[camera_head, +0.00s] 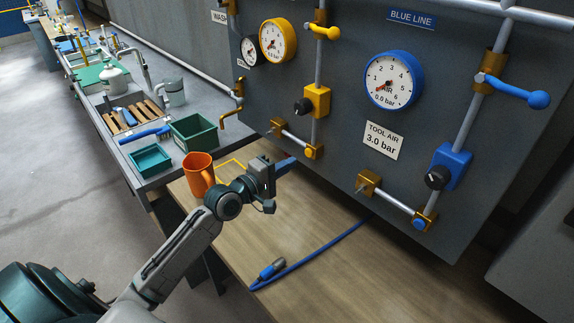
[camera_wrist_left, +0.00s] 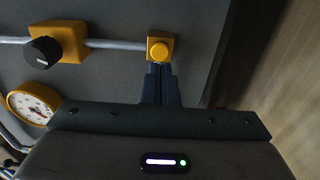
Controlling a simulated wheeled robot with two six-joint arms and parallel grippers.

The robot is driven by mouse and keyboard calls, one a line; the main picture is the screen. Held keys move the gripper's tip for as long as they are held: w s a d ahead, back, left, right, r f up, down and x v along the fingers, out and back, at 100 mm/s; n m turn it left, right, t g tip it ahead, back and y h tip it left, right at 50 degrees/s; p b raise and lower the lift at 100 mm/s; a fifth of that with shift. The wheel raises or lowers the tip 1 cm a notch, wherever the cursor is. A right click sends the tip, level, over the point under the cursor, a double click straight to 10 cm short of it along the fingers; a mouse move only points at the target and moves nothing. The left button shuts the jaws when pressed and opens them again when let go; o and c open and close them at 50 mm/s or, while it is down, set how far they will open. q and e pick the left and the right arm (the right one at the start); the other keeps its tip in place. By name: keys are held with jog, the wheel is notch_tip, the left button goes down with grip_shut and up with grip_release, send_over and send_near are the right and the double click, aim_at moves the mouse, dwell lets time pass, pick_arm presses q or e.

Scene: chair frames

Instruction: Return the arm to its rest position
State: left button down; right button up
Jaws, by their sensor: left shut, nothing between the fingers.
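My left arm reaches in from the lower left in the head view. Its gripper (camera_head: 292,162) is over the wooden bench top, in front of the grey panel (camera_head: 345,130). The fingers point at the yellow end fitting (camera_head: 313,151) at the foot of the yellow line. In the left wrist view, the gripper (camera_wrist_left: 159,68) is shut and empty, with its fingertips just below the round yellow button (camera_wrist_left: 160,50) in the picture. I cannot tell whether they touch it. My right gripper is not in view.
An orange mug (camera_head: 199,174) stands close beside my left wrist. A blue hose (camera_head: 318,254) lies across the wooden top (camera_head: 335,290). Blue-line valves and a gauge (camera_head: 391,80) are on the panel.

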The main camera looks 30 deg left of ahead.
pick_arm(q)
jog(key=s+d+f+m+g+y, duration=0.1)
jog(key=s+d+f+m+g, duration=0.3)
jog(key=s+f, duration=0.35)
jog(key=s+d+f+m+g+y, duration=0.1)
jog(key=s+d+f+m+g, duration=0.15)
jog(key=s+f+m, duration=0.4)
jog(key=s+a+f+m+g+y, duration=0.1)
jog(key=s+f+m+g+y, duration=0.15)
jog(key=s, duration=0.75)
jog(key=s+a+f+m+g+y, duration=0.1)
jog(key=s+f+m+g+y, duration=0.2)
jog(key=s, duration=0.7)
jog(key=a+f+n+g+b, duration=0.1)
jog(key=a+f+g+b, duration=0.2)
jog(key=f, duration=3.1)
jog(key=s+a+f+b, duration=0.1)
jog(key=s+f, duration=1.8)
jog(key=shift+a+f+g+h+b, duration=0.2)
jog(key=shift+f+g+h+b, duration=0.15)
jog(key=shift+g+h, duration=0.1)
